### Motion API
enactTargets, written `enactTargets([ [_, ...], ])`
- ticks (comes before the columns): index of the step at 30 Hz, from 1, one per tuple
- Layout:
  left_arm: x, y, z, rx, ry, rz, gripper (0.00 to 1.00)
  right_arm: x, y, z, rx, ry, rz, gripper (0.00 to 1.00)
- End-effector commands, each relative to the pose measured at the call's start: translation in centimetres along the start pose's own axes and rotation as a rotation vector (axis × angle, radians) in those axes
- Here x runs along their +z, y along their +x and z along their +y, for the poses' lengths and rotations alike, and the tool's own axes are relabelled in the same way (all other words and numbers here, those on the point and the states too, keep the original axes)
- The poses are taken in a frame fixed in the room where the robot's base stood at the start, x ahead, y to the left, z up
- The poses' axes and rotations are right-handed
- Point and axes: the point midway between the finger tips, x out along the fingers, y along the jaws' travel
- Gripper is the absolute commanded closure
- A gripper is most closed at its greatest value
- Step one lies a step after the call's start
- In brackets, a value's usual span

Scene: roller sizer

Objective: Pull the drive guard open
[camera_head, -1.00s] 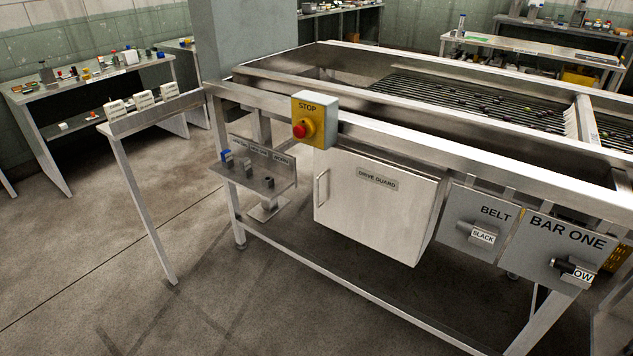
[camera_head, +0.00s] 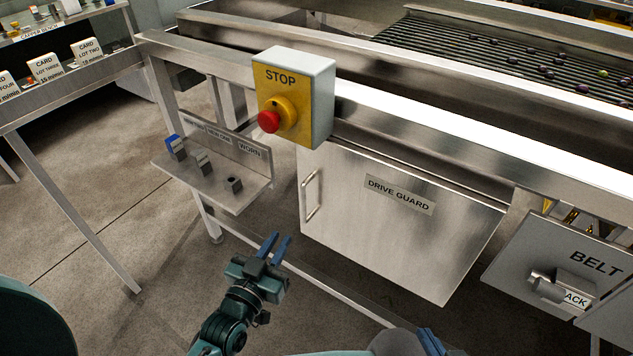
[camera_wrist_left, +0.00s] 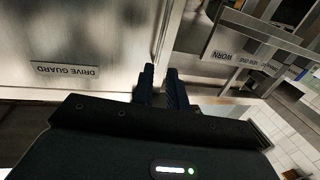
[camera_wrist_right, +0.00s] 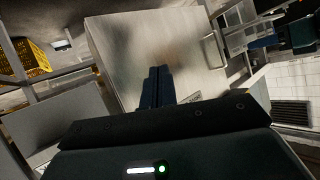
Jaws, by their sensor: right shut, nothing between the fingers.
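The drive guard (camera_head: 375,240) is a brushed-metal door with a "DRIVE GUARD" label, closed under the frame rail. Its vertical bar handle (camera_head: 311,196) is on the left edge. My left gripper (camera_head: 279,240) is open and empty, below and left of the handle, apart from it. The left wrist view shows its fingers (camera_wrist_left: 160,85) with a gap, the guard's edge and handle beyond them. My right gripper (camera_head: 430,342) shows only partly at the bottom edge of the head view. In the right wrist view its fingers (camera_wrist_right: 157,85) are together and empty, facing the guard (camera_wrist_right: 140,45).
A yellow box with a red STOP button (camera_head: 270,121) juts out above the handle. A BELT panel (camera_head: 560,260) with a lever is to the right. The floor before the guard is open, apart from a low crossbar.

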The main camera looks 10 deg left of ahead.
Motion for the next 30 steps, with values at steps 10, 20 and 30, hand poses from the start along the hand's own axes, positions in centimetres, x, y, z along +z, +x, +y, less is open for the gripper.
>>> enactTargets([
  [10,0.0,4.0,-0.1,-0.003,-0.001,0.009,0.85,0.3,0.1,-0.1,-0.003,0.004,0.000,1.00],
  [20,0.0,10.6,0.0,-0.002,-0.001,0.007,0.85,0.6,0.0,0.0,-0.002,0.004,0.008,1.00],
  [30,0.0,13.2,-0.1,-0.002,-0.001,0.004,0.85,0.3,-0.4,0.1,0.002,0.002,0.027,1.00],
])
